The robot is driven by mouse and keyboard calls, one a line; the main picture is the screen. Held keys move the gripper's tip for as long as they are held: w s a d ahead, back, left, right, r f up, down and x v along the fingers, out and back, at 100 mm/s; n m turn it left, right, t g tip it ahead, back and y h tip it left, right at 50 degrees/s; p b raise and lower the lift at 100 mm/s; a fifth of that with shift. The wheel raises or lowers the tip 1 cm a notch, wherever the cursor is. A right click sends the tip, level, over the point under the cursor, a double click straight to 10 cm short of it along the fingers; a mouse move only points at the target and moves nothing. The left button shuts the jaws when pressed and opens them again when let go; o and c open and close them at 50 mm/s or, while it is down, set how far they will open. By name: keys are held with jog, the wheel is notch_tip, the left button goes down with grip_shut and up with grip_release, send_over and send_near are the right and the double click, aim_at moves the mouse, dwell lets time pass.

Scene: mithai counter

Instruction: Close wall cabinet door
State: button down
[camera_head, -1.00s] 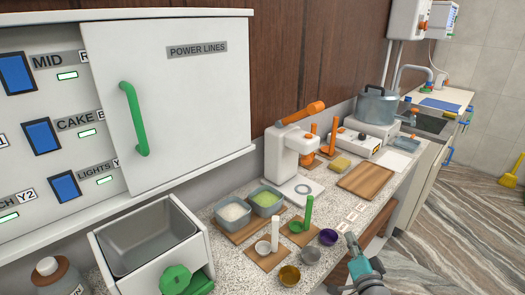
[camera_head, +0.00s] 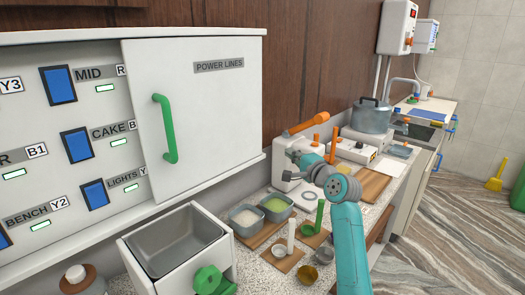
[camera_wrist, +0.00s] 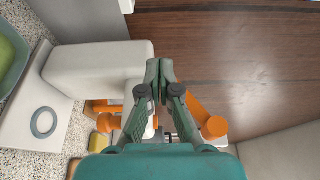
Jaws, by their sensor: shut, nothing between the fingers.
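The wall cabinet (camera_head: 60,185) hangs on the wall at the left of the head view. Its white sliding door (camera_head: 220,120), labelled POWER LINES, covers the right part and has a green vertical handle (camera_head: 166,128). The left part is uncovered and shows blue switches (camera_head: 76,145) with labels. My gripper (camera_head: 291,166) is to the right of the door and below its level, in front of the white machine, apart from the handle. In the wrist view my gripper (camera_wrist: 159,66) is shut and empty. The cabinet door is not clearly visible there.
A white machine (camera_head: 284,150) with an orange lever (camera_head: 308,123) stands on the counter behind my gripper. An open grey bin (camera_head: 170,245) with a green handle sits below the cabinet. Small tubs (camera_head: 246,218), cups and boards crowd the counter. A pot (camera_head: 371,117) stands farther back.

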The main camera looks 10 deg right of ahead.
aim_at(172, 187)
jog(key=w+a, duration=0.6)
jog(key=w, duration=0.1)
jog(key=shift+a, duration=0.2)
dwell(0.5)
jog(key=shift+a, duration=0.1)
jog(key=s+a, duration=0.6)
jog(key=a, duration=0.3)
jog(key=s+a, duration=0.7)
jog(key=a, duration=0.2)
jog(key=s+a, duration=0.7)
jog(key=a, duration=0.3)
jog(key=shift+s, duration=0.2)
